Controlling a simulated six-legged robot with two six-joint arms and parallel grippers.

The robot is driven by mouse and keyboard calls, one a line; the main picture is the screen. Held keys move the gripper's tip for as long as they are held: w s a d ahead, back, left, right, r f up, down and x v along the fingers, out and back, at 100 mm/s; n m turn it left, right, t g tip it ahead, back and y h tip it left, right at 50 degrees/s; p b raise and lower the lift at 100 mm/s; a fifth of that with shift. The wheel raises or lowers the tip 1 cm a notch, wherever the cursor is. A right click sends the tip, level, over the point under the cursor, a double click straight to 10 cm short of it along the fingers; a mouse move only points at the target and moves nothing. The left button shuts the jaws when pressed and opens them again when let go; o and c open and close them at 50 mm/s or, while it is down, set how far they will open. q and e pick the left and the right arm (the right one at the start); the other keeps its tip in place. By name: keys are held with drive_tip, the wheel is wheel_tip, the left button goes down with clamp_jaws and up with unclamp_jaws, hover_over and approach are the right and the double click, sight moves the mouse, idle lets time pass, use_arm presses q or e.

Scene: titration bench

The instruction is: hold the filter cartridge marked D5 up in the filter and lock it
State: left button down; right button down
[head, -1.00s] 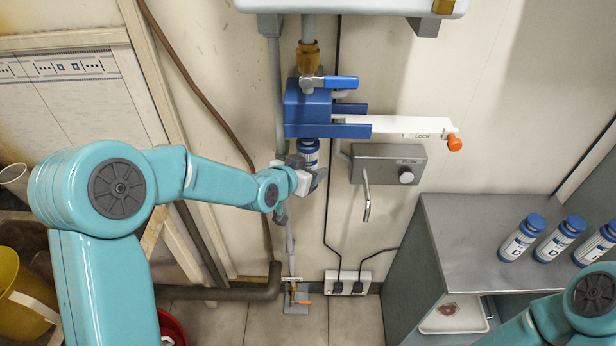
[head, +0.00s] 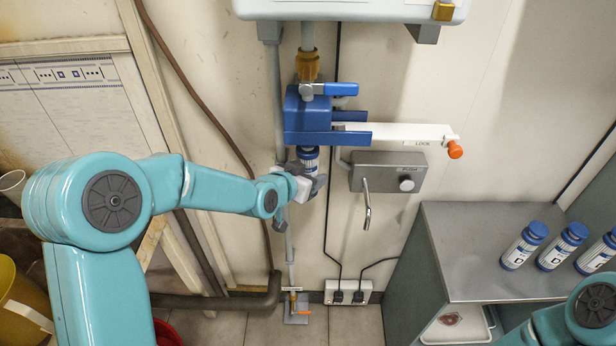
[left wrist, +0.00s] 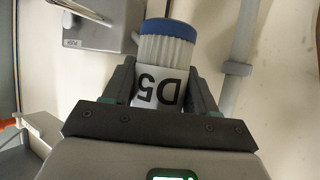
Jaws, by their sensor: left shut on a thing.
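The filter cartridge marked D5 (left wrist: 165,70) shows in the left wrist view with a blue end, a ribbed white band and a white label. My left gripper (left wrist: 160,82) is shut around its labelled part. In the head view the cartridge (head: 308,158) is upright under the blue filter housing (head: 308,118), its top close to the housing's underside; I cannot tell whether it is seated. My left gripper (head: 312,185) holds it from below left. The white lock lever (head: 400,132), marked LOCK, reaches right from the housing and ends in an orange knob (head: 455,149). My right gripper is out of view.
A grey box (head: 388,172) with a bent spout is on the wall below the lever. A blue-handled valve (head: 340,89) is above the housing. Several blue-capped cartridges (head: 562,246) stand on the grey cabinet (head: 470,270) at right. A brown hose (head: 205,100) runs down the wall.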

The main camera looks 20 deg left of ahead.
sight(308, 164)
use_arm(q)
drive_tip(key=shift+r+b, duration=0.15)
drive_tip(key=shift+b, duration=0.2)
idle(0.4)
drive_tip(key=shift+r+p, duration=0.35)
drive_tip(key=shift+r, duration=0.55)
idle(0.8)
drive_tip(key=shift+r+p, duration=0.35)
drive_tip(key=shift+r, duration=0.35)
drive_tip(key=shift+r, duration=0.2)
idle(2.3)
